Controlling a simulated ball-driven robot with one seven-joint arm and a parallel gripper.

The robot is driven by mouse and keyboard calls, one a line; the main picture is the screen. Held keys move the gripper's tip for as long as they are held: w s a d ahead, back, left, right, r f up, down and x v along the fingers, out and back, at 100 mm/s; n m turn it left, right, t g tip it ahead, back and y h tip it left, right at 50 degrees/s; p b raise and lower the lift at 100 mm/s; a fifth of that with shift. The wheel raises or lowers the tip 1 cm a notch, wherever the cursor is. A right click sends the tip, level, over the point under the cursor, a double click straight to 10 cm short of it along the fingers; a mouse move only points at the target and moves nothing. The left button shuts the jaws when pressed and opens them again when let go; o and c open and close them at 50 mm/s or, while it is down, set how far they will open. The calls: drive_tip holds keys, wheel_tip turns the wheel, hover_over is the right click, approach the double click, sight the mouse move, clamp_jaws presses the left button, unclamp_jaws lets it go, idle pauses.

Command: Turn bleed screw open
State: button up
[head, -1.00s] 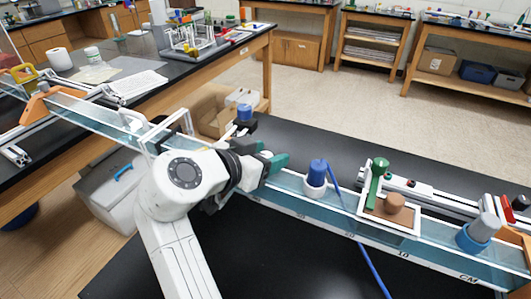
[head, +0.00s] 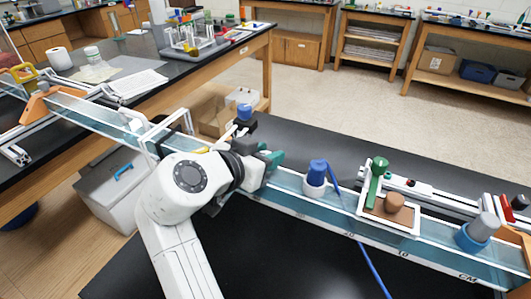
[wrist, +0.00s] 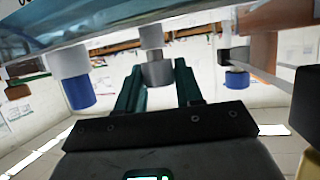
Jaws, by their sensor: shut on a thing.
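My gripper (head: 268,158) has green fingers and is over the long blue-tinted channel (head: 285,192), left of a blue-capped post. In the wrist view, which looks upside down, my gripper (wrist: 158,78) is shut on a grey cylindrical knob (wrist: 158,73). I take this knob to be the bleed screw. In the head view my fingers and wrist hide the knob. Its turned angle cannot be told.
The blue-capped post (head: 317,174) stands close right of my gripper, with a blue hose beside it. Another blue cap (head: 244,112) on a black block is behind. A white tray (head: 415,229) with a green lever and brown knob is further right.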

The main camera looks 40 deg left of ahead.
drive_tip(key=n+y+p, duration=0.2)
drive_tip(key=n+y, duration=0.1)
drive_tip(key=y, duration=0.1)
drive_tip(key=shift+d+r+n+g, duration=0.1)
drive_tip(key=shift+r+n+g, duration=0.05)
drive_tip(key=shift+n+g, duration=0.2)
drive_tip(key=n+g+y+p, duration=0.2)
drive_tip(key=n+y+p, duration=0.1)
drive_tip(key=y, duration=0.1)
drive_tip(key=shift+r+n+p, duration=0.15)
drive_tip(key=shift+n+p, duration=0.1)
drive_tip(key=shift+p, duration=0.1)
drive_tip(key=shift+f+n+g+y+p, duration=0.2)
drive_tip(key=shift+n+g+y+p, duration=1.2)
drive_tip(key=shift+n+g+p, duration=0.35)
drive_tip(key=shift+n, duration=0.25)
drive_tip(key=o, duration=1)
drive_tip(key=shift+f, duration=0.1)
